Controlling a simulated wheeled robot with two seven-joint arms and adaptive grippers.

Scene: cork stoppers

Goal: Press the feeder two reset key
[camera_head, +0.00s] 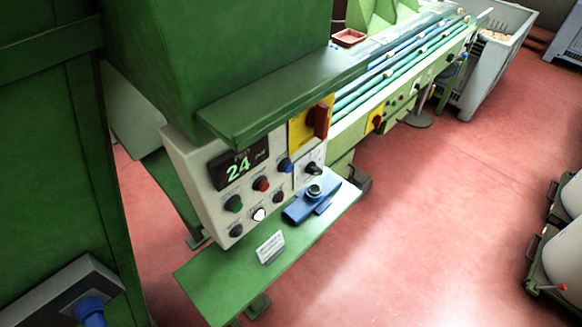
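A pale control panel (215,190) stands on the green machine, tilted in the picture. Its dark display (238,167) shows a green 24. Below it are a green key (234,203), a red key (261,184) and a blue key (285,165). A lower row has a dark green key (236,230), a white key (259,214) and a dark key (278,197). A black rotary knob (312,168) sits to the right. The labels are too small to read, so I cannot tell which is the feeder two reset key.
A green shelf (225,273) juts out below the panel. It carries a blue device (303,208) and a small white card (270,247). A green ledge (285,97) overhangs the panel. A red switch (321,119) sits on a yellow plate. Red floor (430,220) lies open to the right.

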